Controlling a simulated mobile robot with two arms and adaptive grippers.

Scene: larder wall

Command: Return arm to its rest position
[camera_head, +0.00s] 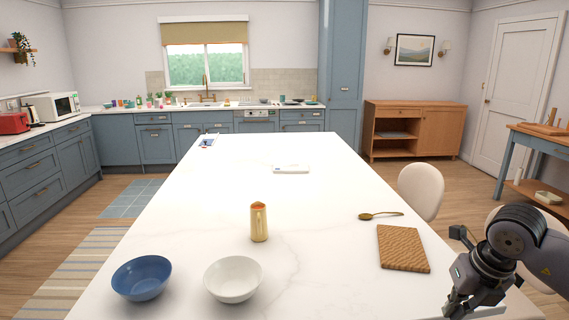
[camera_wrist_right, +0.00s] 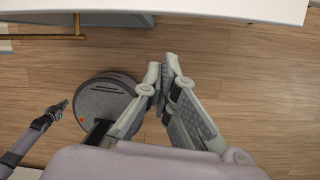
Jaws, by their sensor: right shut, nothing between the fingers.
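My right gripper (camera_head: 468,290) is at the lower right in the head view, beside the right edge of the white table (camera_head: 300,200), right of the woven board. In the right wrist view its fingers (camera_wrist_right: 160,78) are together with nothing between them, above the wood floor. What looks like my left arm with its gripper (camera_wrist_right: 62,106) shows small at the left edge of the right wrist view; its jaw state is too small to tell. The left arm is not in the head view.
A pale chair (camera_head: 421,189) stands at the right edge. The table's middle is clear.

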